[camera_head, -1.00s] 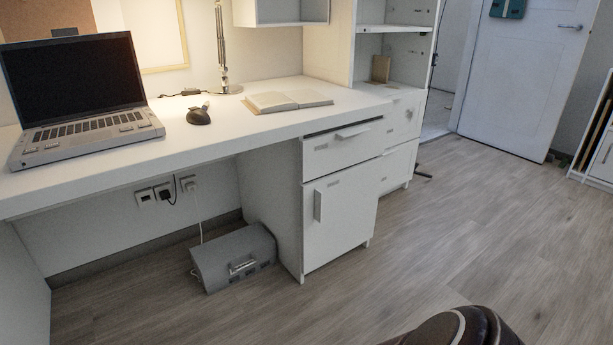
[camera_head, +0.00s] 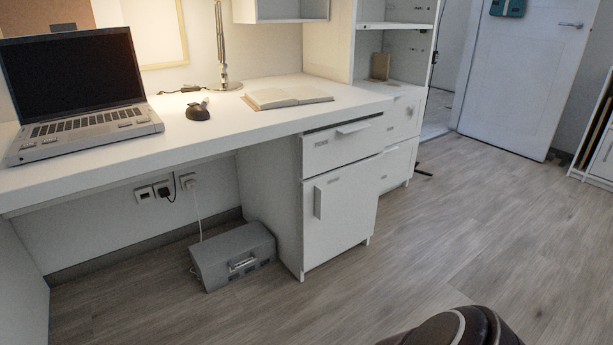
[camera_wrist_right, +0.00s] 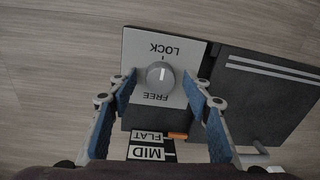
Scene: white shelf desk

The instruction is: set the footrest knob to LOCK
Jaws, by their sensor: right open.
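The footrest shows in the right wrist view as a dark grey panel (camera_wrist_right: 262,95) with two light stripes. Beside it is a light plate (camera_wrist_right: 138,48) with LOCK and FREE printed upside down. The round grey footrest knob (camera_wrist_right: 160,76) sits between the two words, and a short white mark on it shows on the LOCK side. My right gripper (camera_wrist_right: 160,84) is open, with one blue-padded finger on each side of the knob and visible gaps between. An orange pointer (camera_wrist_right: 177,136) is beside the FLAT label. My left gripper is in neither view.
In the head view, a grey box (camera_head: 215,265) with a metal handle lies on the floor under the white desk (camera_head: 215,135), beside the drawer cabinet (camera_head: 345,225). A laptop, lamp and open book are on the desk. The wood floor (camera_head: 480,230) to the right is clear.

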